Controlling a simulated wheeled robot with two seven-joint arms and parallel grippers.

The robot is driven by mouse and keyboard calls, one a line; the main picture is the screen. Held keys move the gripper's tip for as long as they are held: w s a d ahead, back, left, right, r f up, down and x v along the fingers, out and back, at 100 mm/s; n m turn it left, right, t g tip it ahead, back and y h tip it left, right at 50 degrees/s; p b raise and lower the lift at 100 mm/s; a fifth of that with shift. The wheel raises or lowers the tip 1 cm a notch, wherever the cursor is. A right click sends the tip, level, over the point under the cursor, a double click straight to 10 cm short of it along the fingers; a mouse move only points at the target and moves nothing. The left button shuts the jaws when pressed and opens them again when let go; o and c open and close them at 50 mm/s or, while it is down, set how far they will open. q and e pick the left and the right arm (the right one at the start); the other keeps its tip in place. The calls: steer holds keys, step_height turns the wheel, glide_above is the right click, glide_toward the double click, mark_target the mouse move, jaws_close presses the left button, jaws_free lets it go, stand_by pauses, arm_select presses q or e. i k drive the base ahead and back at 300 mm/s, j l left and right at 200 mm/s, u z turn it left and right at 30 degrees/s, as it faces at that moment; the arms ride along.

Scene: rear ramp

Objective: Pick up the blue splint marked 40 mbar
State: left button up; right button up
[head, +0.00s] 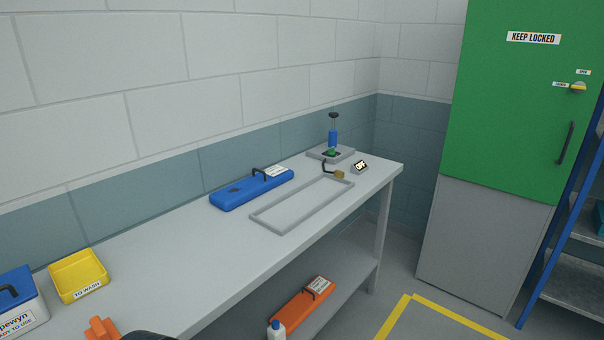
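A blue splint (235,193) lies flat on the grey bench, near the wall. It has a black handle on top and a white label (279,172) at its far right end. The print on that label is too small to read, so I cannot confirm the 40 mbar marking. An orange splint-like case (296,311) with a black handle and a white label lies on the lower shelf.
An orange object (102,329) and a dark shape show at the bottom edge. A green cabinet (515,110) stands right.

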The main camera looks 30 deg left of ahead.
mark_target(232, 198)
steer(key=i+l+u, duration=0.1)
steer(key=i, duration=0.95)
steer(key=i+u, duration=0.2)
steer(key=u, duration=0.15)
steer(key=i+l+u, duration=0.15)
steer(key=u, duration=0.25)
steer(key=i+l+u, duration=0.2)
steer(key=u, duration=0.15)
steer(key=i+u, duration=0.2)
steer(key=u, duration=0.25)
steer(key=i+u, duration=0.15)
steer(key=u, duration=0.35)
steer(key=i+l+u, duration=0.15)
steer(key=u, duration=0.3)
steer(key=i+l+u, duration=0.15)
steer(key=u, duration=0.3)
steer(key=i+l+u, duration=0.1)
steer(key=l+u, duration=0.35)
steer(key=j, duration=0.15)
